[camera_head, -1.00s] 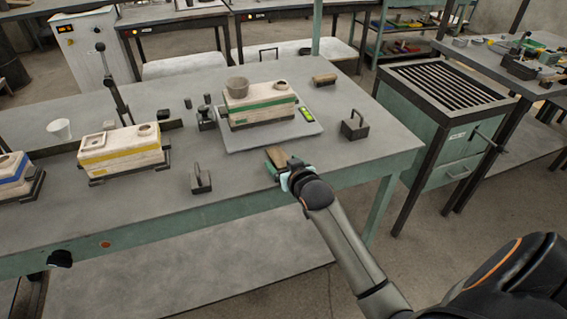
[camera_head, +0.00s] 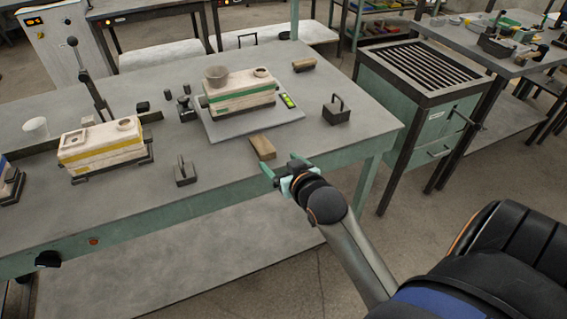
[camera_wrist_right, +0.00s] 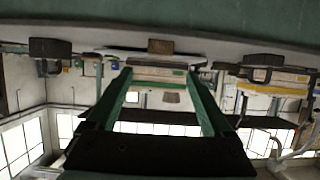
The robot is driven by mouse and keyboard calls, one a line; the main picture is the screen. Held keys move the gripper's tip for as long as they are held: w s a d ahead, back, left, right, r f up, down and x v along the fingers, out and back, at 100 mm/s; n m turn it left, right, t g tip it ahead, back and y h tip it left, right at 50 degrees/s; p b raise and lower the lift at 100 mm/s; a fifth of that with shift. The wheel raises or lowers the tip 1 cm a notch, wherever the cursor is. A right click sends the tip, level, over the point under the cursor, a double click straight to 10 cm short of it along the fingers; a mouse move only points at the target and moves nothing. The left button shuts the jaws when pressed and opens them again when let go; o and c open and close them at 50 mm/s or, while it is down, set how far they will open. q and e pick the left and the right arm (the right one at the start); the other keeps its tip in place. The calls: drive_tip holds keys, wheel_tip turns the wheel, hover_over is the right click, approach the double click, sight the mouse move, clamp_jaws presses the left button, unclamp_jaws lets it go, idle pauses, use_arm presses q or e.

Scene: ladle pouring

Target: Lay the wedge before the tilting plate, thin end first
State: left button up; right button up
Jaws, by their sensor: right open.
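The wedge (camera_head: 262,147), a small wooden block, lies on the table in front of the tilting plate (camera_head: 225,138). Its far end is close to the plate's front edge; I cannot tell whether they touch, or which end is thin. The grey plate bears a pale box with a green stripe (camera_head: 240,98). My right gripper (camera_head: 281,165) is open and empty, at the table's front edge, just short of the wedge. In the right wrist view the wedge (camera_wrist_right: 160,46) shows beyond the open fingers (camera_wrist_right: 160,74). My left gripper is not in view.
A black handled weight (camera_head: 336,112) stands right of the plate and another (camera_head: 185,174) front left. A yellow-striped box (camera_head: 100,147) sits further left. A second wooden block (camera_head: 304,64) lies at the back. The table's front edge is clear around my right gripper.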

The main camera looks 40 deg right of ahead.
drive_tip(key=s+a+f+n+g+y, duration=0.2)
drive_tip(key=s+a+f, duration=0.5)
drive_tip(key=s+f, duration=0.2)
drive_tip(key=s+a+f+n+g+y, duration=0.1)
drive_tip(key=s+a+f+n+y, duration=0.1)
drive_tip(key=s+a+f, duration=0.6)
wheel_tip(320, 180, down, 5)
drive_tip(key=shift+s+f+n+g+y, duration=0.1)
drive_tip(key=shift+s+n+g+y, duration=0.3)
drive_tip(key=shift+y, duration=0.3)
